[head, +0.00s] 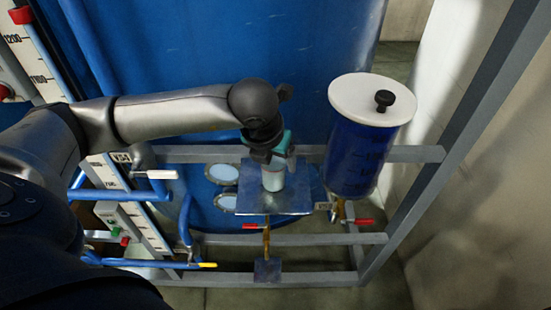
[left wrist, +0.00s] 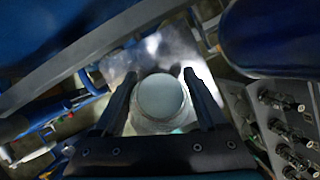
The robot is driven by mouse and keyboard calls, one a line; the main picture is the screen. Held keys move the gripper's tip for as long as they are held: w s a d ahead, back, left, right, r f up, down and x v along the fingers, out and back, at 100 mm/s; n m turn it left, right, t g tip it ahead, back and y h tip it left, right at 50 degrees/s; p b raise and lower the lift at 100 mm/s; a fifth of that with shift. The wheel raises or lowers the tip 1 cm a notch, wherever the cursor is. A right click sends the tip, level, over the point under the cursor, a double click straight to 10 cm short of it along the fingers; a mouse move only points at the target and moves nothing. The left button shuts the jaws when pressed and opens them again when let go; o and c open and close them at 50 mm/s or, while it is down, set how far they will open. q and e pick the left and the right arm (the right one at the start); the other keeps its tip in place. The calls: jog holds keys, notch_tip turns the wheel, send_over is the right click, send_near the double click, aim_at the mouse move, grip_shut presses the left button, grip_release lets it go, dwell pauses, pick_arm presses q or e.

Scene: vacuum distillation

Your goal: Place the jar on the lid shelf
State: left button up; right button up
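The jar (head: 272,179) is a small pale cylinder, upright over the square metal shelf (head: 300,200) in the middle of the head view. I cannot tell whether its base touches the shelf. My left gripper (head: 270,160) comes down from above with its fingers around the jar's upper part. In the left wrist view the jar's round pale top (left wrist: 161,97) sits between the two dark fingers, which appear to press its sides. The bright shelf (left wrist: 120,64) shows behind it. My right gripper is not in view.
A blue vessel with a white lid (head: 372,98) and black knob stands right of the shelf. A large blue tank (head: 220,60) rises behind. Grey frame bars (head: 330,239), blue pipes and a red-handled valve (head: 257,226) surround the shelf. The shelf's visible top is otherwise clear.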

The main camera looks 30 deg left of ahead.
pick_arm(q)
jog(key=shift+o, duration=1.3)
jog(key=shift+r, duration=0.2)
jog(key=v, duration=1.2)
jog(key=shift+b, duration=0.35)
jog(key=shift+d, duration=0.1)
